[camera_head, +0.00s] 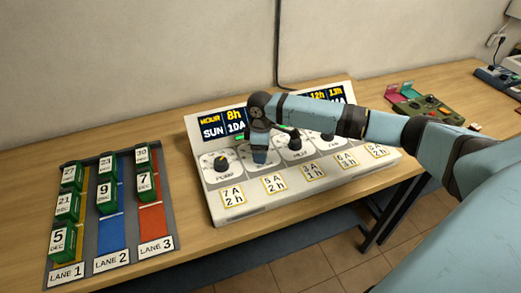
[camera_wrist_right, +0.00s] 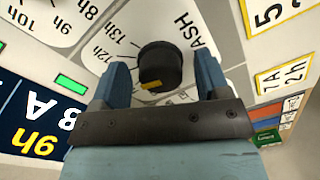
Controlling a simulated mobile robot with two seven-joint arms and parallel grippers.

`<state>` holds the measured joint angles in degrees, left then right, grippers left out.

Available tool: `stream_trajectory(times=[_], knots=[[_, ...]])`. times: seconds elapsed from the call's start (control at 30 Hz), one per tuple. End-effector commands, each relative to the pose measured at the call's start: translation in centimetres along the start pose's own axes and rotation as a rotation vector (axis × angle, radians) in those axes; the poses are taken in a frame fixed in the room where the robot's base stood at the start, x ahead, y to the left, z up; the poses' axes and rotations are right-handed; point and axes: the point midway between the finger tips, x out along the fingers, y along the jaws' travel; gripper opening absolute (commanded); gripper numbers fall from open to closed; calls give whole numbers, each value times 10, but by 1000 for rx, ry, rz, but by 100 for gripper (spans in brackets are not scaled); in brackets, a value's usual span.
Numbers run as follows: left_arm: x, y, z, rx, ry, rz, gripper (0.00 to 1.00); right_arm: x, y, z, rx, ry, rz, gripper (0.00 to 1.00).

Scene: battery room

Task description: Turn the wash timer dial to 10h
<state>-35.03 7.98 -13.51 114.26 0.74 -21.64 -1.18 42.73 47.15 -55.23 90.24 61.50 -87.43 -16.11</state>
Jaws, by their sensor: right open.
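The wash timer dial (camera_wrist_right: 160,62) is a black round knob with a yellow mark, beside a label partly reading "ASH" in the right wrist view. Its yellow mark is on the lower side in that view; the scale figure it points at cannot be read. Figures 12h and 13h show left of the knob. My right gripper (camera_wrist_right: 160,70) is open, with one blue finger on each side of the knob and visible gaps. In the head view, my right gripper (camera_head: 259,156) points down over the white control panel (camera_head: 290,202) and hides this dial. My left gripper is not in view.
The pump dial (camera_head: 221,164) is just left of my gripper; another dial (camera_head: 295,144) is just right. Display screens line the panel's back. A lane board (camera_head: 112,255) with green blocks lies left on the wooden table (camera_head: 165,160). A green device (camera_head: 428,108) stands at right.

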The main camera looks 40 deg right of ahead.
Motion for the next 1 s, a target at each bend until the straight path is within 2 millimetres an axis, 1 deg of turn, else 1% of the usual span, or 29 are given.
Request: stream_trajectory(times=[0.1,0.33,0.37,0.4,0.47,0.5,0.53,0.57,0.77,0.87,1.0], knots=[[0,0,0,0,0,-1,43,4,0,0,0,0,0,69],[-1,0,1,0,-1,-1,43,4,0,0,-1,0,0,69],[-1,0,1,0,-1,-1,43,4,0,0,-1,0,0,62],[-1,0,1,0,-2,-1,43,4,0,0,-1,0,0,53],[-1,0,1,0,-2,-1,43,4,0,0,-1,0,0,39],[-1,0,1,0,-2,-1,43,4,0,0,-1,0,0,30],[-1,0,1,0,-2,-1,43,4,0,0,-1,0,0,23],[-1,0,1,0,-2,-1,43,4,0,0,-1,0,0,20],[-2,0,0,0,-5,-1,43,3,0,0,-12,0,-1,20],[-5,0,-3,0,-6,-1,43,1,0,0,-38,-1,-1,20],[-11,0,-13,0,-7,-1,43,-1,0,-1,-106,-2,-2,20]])
